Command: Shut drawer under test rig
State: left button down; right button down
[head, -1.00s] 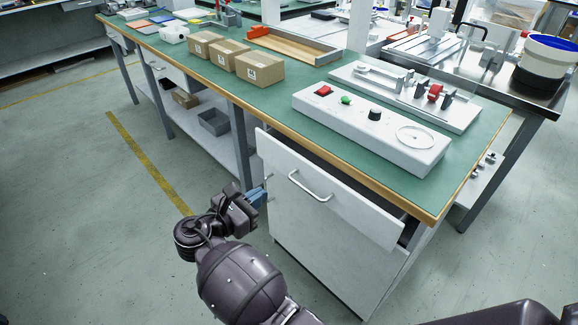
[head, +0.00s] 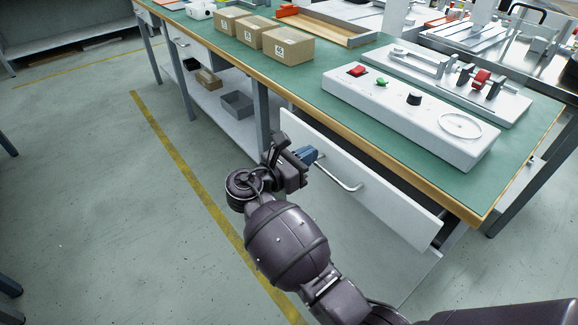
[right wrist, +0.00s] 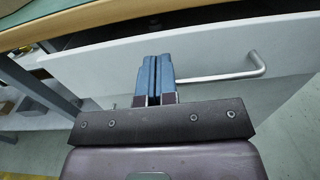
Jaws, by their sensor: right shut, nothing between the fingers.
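The drawer (head: 385,200) under the test rig (head: 410,114) has a white front with a bar handle (head: 340,178). It stands out from the bench, with a dark gap behind its top edge. My right gripper (head: 306,154) is shut and empty in front of the drawer front, left of the handle. In the right wrist view the blue fingertips (right wrist: 155,78) are together over the white drawer front (right wrist: 110,68), beside the left end of the handle (right wrist: 235,72). I cannot tell whether they touch it. My left gripper is not in view.
The green bench top (head: 330,130) has a wooden edge above the drawer. Cardboard boxes (head: 288,46) and an orange-ended tray (head: 325,27) stand on it. A grey bin (head: 238,104) sits on the lower shelf. The floor to the left is clear.

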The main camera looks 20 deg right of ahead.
aim_at(327, 145)
jog(key=b+x, duration=0.1)
jog(key=x, duration=0.1)
jog(key=shift+w+d+f, duration=0.1)
jog(key=shift+d+f, duration=0.05)
jog(key=shift+d, duration=0.25)
jog(key=shift+w+d, duration=0.1)
jog(key=shift+d, duration=0.1)
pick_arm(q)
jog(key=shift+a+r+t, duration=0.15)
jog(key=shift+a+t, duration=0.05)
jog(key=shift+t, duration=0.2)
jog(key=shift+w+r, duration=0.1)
